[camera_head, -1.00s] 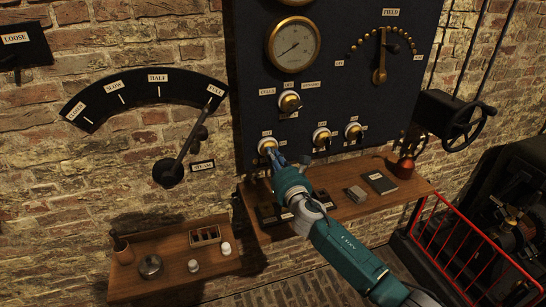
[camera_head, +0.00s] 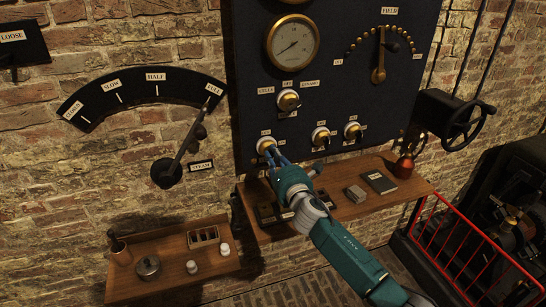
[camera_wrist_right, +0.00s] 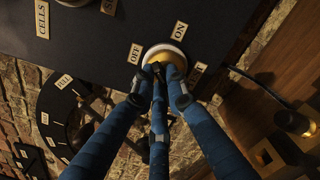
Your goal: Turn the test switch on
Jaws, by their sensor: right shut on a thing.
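The test switch (camera_head: 265,143) is the lower-left round brass and white knob on the dark panel (camera_head: 350,90). In the right wrist view the switch (camera_wrist_right: 163,55) has an OFF label (camera_wrist_right: 135,53) and an ON label (camera_wrist_right: 180,30) beside it, and a partly covered label ending in "T". My right gripper (camera_head: 271,154) is at the switch, with its blue fingers shut on the switch lever. In the wrist view the fingertips (camera_wrist_right: 160,78) cover most of the lever, so its exact position is hard to tell. My left gripper is not in view.
Two similar knobs (camera_head: 320,136) (camera_head: 352,130) sit to the right, and a CELLS knob (camera_head: 288,100) above. A red railing (camera_head: 470,245) stands at the right.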

